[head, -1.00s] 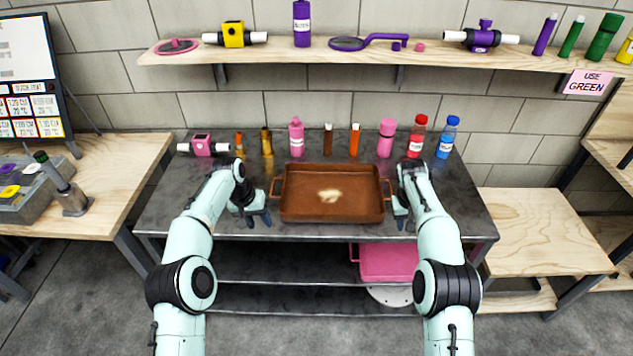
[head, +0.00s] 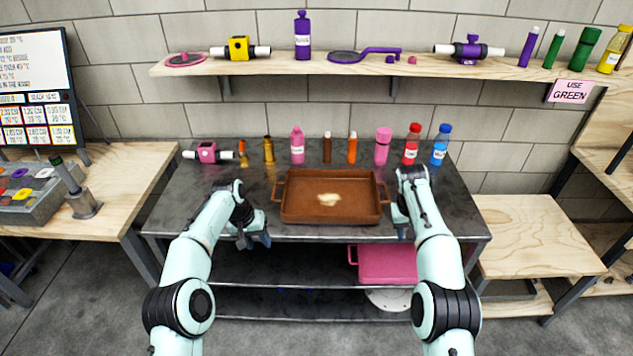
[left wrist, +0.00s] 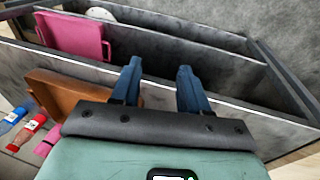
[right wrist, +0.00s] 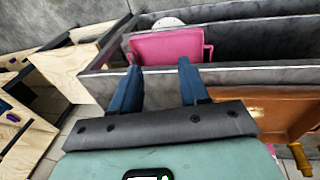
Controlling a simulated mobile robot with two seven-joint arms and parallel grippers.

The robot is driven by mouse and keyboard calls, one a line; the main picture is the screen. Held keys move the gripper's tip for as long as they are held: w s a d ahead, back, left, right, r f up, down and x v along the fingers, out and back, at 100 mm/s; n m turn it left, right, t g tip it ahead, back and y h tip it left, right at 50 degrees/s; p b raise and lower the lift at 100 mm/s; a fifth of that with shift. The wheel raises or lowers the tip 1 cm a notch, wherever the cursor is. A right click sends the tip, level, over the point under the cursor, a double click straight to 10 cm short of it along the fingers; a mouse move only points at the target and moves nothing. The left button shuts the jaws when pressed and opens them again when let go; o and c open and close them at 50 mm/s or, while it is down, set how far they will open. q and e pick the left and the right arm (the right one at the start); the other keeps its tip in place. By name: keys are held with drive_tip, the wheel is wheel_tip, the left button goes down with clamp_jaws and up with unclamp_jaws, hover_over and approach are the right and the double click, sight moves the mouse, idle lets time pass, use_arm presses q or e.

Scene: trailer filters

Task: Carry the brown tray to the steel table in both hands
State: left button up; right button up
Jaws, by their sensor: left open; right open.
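The brown tray (head: 300,213) lies flat on the dark steel table (head: 190,213), near its front edge, with a pale patch on its floor and a handle at each side. It also shows in the left wrist view (left wrist: 62,88) and the right wrist view (right wrist: 272,110). My left gripper (head: 256,243) is open and empty, off the tray's left side at the table's front edge. My right gripper (head: 402,232) is open beside the tray's right side, partly hidden by my arm. Its fingers (right wrist: 158,88) hold nothing in the right wrist view.
Several bottles and tubes stand behind the tray, including a red bottle (head: 412,145) and a pink bottle (head: 297,145). A pink tray (head: 387,265) lies on the shelf below. A wooden shelf (head: 350,68) runs above. Wooden benches stand left (head: 110,190) and right (head: 535,235).

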drive_tip(key=shift+v, duration=1.4)
use_arm(q)
drive_tip(key=shift+s+r, duration=0.1)
drive_tip(key=p+v, duration=0.2)
drive_tip(key=v, duration=0.4)
drive_tip(key=shift+r, duration=0.4)
use_arm(e)
drive_tip(key=r, duration=0.1)
drive_tip(key=w+r, duration=0.1)
drive_tip(key=r, duration=0.2)
drive_tip(key=shift+w, duration=0.35)
use_arm(q)
drive_tip(key=shift+a, duration=0.15)
use_arm(e)
drive_tip(key=shift+s, duration=0.1)
